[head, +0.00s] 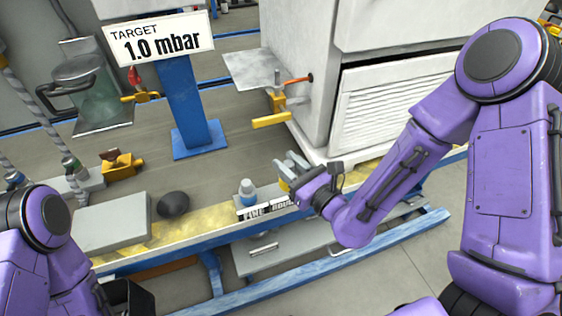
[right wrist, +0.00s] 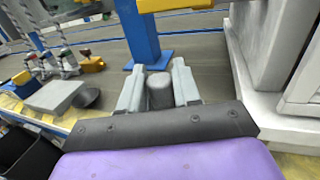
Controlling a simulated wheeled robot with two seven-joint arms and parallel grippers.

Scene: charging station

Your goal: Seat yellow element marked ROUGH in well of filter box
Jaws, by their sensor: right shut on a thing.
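My right gripper (head: 287,166) is shut on a grey cylindrical grip above the work surface; the grip shows between the fingers in the right wrist view (right wrist: 160,92). A small patch of yellow, apparently the yellow element (head: 284,185), shows just below the fingers in the head view. Its ROUGH marking is not readable, and most of it is hidden by the gripper. A second element, blue with a grey top (head: 248,192), stands left of the gripper at the bench edge. I cannot identify the filter box or its well with certainty. My left gripper is not in view.
A label strip reading FINE and ROUGH (head: 266,209) is on the bench front. A large pale cabinet (head: 335,60) stands right, and a blue post (head: 190,105) stands behind.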

